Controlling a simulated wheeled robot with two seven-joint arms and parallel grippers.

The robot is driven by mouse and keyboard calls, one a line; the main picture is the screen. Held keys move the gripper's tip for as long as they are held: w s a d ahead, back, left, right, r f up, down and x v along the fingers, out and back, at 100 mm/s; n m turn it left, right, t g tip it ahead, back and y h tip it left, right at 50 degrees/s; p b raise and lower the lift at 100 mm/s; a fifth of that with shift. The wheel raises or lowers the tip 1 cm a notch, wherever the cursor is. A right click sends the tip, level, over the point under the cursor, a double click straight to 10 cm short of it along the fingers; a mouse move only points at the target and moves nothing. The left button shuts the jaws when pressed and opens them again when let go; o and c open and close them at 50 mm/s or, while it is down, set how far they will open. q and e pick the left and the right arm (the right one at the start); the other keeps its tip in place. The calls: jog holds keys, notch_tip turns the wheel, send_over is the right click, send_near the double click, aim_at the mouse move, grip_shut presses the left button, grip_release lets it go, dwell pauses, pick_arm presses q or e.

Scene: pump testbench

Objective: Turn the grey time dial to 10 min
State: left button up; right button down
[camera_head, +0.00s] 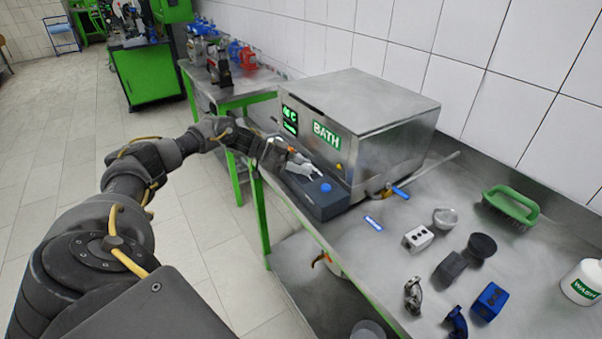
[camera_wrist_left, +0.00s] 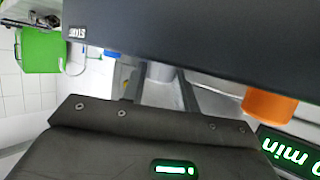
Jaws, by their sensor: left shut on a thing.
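The dark control box (camera_head: 325,206) stands in front of the steel bath, with a blue button (camera_head: 325,187) on top. My left gripper (camera_head: 312,171) reaches over this box with its pale fingers close together, just behind the button. In the left wrist view, two grey fingers (camera_wrist_left: 158,82) sit either side of a pale grey round part, which looks like the time dial (camera_wrist_left: 160,71). The fingers hide most of it. An orange dial (camera_wrist_left: 270,106) and a green display (camera_wrist_left: 289,152) ending in "0 min" upside down show beside it; its leading digits are cut off. My right gripper is out of view.
The steel bath (camera_head: 385,105) with a BATH label stands against the wall. Right of the box are a small white block (camera_head: 418,238), a grey cup, dark and blue parts, a green brush (camera_head: 511,205) and a WASH bottle (camera_head: 583,283).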

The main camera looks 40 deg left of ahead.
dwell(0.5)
pick_arm(q)
jog(key=o, duration=1)
jog(key=shift+d, duration=0.1)
jog(key=b+v, duration=0.3)
jog(key=v, duration=0.7)
jog(key=shift+a+r, duration=0.2)
jog(key=shift+a, duration=0.2)
